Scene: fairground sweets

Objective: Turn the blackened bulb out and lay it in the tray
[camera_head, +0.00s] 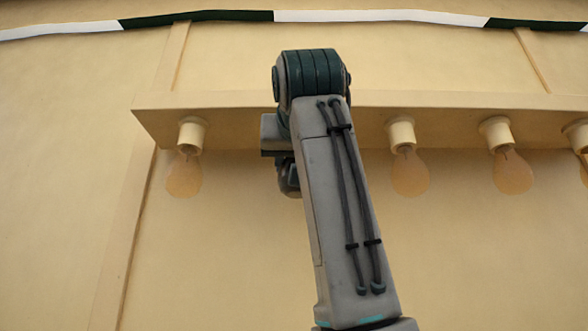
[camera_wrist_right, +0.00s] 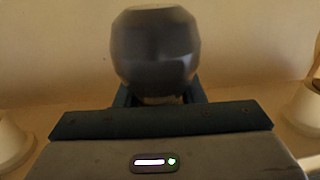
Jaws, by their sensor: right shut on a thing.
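The blackened bulb (camera_wrist_right: 155,45) is dark grey and rounded, and fills the top middle of the right wrist view. My right gripper (camera_wrist_right: 158,97) is shut on it, with a finger at either side of its lower part. A pale piece shows between the fingers; I cannot tell whether the bulb is still seated in its socket. In the head view my right arm hides most of the gripper, and a small dark rounded shape beside the arm is too unclear to name. My left gripper and the tray are in neither view.
A cream beam (camera_head: 240,105) runs across the wall with several sockets under it. Clear amber bulbs hang at the left (camera_head: 184,175) and right (camera_head: 410,172) of my arm. In the wrist view pale sockets stand at the left (camera_wrist_right: 10,142) and right (camera_wrist_right: 305,108).

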